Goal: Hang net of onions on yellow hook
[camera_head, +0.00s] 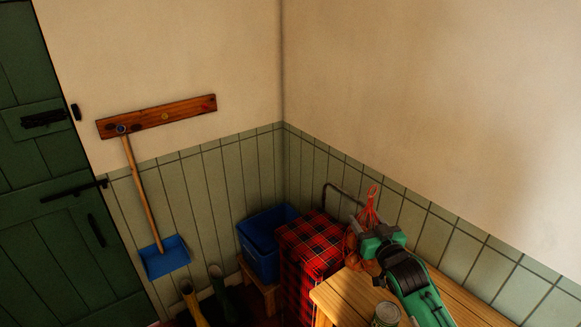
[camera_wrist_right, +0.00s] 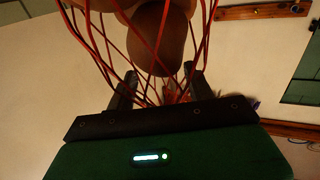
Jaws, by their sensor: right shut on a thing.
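The net of onions (camera_head: 370,205) is a red mesh with brown onions in it, at the right gripper over the bench end. In the right wrist view the red strands and onions (camera_wrist_right: 165,45) fill the space at the fingers. My right gripper (camera_head: 366,232) is shut on the net; its two dark fingers also show in the right wrist view (camera_wrist_right: 160,88). The gripper hides part of the net. The yellow hook (camera_head: 165,116) is in the middle of a wooden board (camera_head: 185,110) on the left wall, apart from the net. My left gripper is out of view.
A blue dustpan (camera_head: 166,258) hangs by its long handle from the board's left hook. A red hook (camera_head: 207,105) is at the right. A tartan trolley (camera_head: 305,245), a blue crate (camera_head: 260,262) and boots (camera_head: 195,303) stand below. A tin (camera_head: 386,314) stands on the bench (camera_head: 342,295).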

